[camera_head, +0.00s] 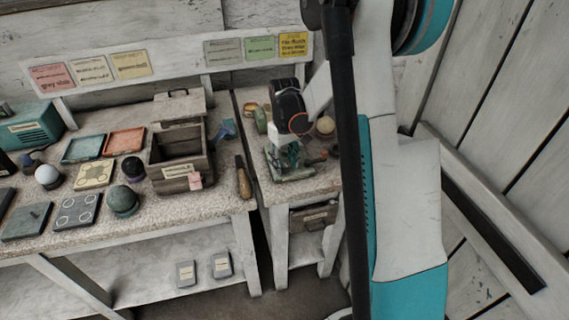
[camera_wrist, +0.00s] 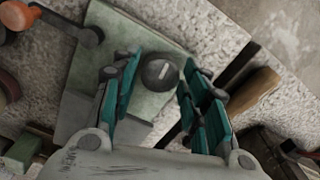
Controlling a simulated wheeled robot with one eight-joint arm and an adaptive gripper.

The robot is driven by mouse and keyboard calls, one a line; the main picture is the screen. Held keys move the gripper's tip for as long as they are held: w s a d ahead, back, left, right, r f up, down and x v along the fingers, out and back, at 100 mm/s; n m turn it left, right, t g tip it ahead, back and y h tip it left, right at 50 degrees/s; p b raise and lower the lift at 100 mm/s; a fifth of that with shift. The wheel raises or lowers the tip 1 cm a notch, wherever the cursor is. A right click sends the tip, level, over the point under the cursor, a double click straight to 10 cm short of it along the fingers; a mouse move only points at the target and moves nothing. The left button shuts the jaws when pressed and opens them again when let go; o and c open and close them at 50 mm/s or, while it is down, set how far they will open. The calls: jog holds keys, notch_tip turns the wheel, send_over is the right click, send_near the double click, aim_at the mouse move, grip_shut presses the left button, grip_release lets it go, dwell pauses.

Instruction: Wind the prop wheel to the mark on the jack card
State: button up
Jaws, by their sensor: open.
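A grey-green flat device (camera_head: 293,175) stands on the small right-hand bench, and its plate also shows in the wrist view (camera_wrist: 110,40). A dark round knob or wheel (camera_wrist: 160,72) with a short pale mark sits on it. An orange-ended dark crank (camera_wrist: 68,25) is at the wrist view's upper left. My gripper (camera_head: 284,157) is over the device, and in the wrist view my gripper (camera_wrist: 158,82) is open with its teal fingers on either side of the dark wheel. Contact cannot be told. Yellow (camera_head: 293,45), green (camera_head: 260,48) and grey cards hang behind; the jack card cannot be identified.
A wooden-handled tool (camera_head: 243,178) lies at the left bench's right edge, beside an open wooden box (camera_head: 178,175). Several spheres, trays and plates crowd the left bench. A gap separates the two benches. My arm hides the right bench's right side.

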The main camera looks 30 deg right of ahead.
jog(key=shift+f, duration=0.1)
jog(key=c, duration=0.8)
jog(key=shift+m, duration=0.3)
jog(key=m, duration=0.3)
jog(key=shift+m, duration=2)
jog(key=o, duration=0.8)
